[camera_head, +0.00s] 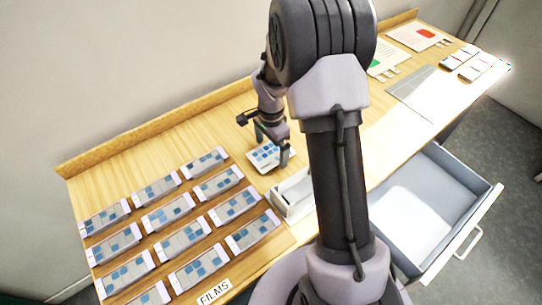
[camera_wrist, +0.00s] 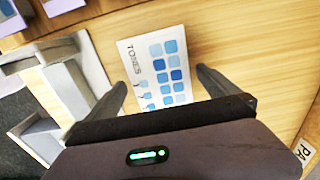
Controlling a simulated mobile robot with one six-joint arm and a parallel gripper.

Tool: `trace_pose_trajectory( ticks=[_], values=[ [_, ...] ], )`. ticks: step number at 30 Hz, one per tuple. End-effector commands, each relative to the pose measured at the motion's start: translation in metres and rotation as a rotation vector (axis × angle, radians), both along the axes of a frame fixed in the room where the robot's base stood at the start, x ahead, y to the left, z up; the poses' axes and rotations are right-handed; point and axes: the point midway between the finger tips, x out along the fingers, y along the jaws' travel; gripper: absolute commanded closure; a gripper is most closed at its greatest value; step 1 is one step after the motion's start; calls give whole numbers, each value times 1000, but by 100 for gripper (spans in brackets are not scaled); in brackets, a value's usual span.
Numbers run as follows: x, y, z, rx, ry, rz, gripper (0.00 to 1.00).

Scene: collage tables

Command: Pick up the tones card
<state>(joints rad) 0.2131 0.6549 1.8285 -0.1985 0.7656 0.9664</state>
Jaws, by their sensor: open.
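The tones card (camera_wrist: 155,65) is a white card with the printed word TONES and rows of blue squares in several shades. It lies on the wooden table, partly hidden by my gripper's body in the wrist view. In the head view the card (camera_head: 262,156) lies under my gripper (camera_head: 266,150), to the right of the rows of film cards. My gripper (camera_wrist: 163,88) is open, with one finger on each side of the card in the wrist view. Nothing is held between the fingers. I cannot tell the exact height of the fingertips above the table.
Several film cards (camera_head: 168,212) stand in rows at left, beside a FILMS label (camera_head: 214,292). A pale tray (camera_head: 281,207) is close to the tones card. An open drawer (camera_head: 480,215) juts out at right. White stacks (camera_head: 468,64) sit at the far right.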

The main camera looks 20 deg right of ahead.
Motion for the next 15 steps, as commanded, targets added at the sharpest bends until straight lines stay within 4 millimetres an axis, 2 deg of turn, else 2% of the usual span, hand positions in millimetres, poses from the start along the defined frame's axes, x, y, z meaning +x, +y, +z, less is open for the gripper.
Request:
trace_pose_trajectory(
  ticks=[2, 10, 15],
  values=[
    [0, 0, 2, 0, 0, 0, 0],
    [0, 0, 2, 0, -1, 0, 53],
    [0, 0, 2, 0, -1, 0, 55]
  ],
)
